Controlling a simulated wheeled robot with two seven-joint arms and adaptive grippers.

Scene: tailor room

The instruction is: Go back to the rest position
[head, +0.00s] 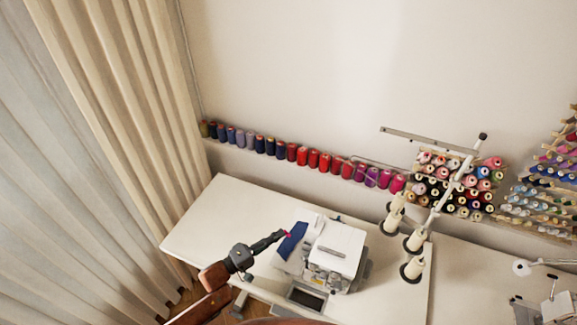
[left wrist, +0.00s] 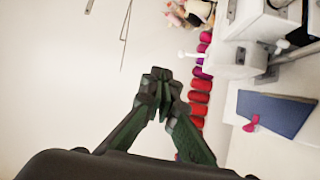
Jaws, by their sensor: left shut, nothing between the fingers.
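My left gripper (head: 279,235) comes in from the lower left in the head view, over the white sewing table (head: 205,225). Its dark fingers are shut and empty, and the closed tips also show in the middle of the left wrist view (left wrist: 158,90). The tips are close beside a dark blue piece of fabric (head: 293,240) with a small pink piece (left wrist: 251,124) at its edge. The fabric lies at the left side of a white sewing machine (head: 338,245). My right gripper is not in view.
Cream thread cones (head: 395,215) stand on the table right of the machine. A row of colored spools (head: 313,159) runs along the wall, and racks of spools (head: 455,185) are at the right. A beige curtain (head: 110,110) hangs at the left. The table's left end is clear.

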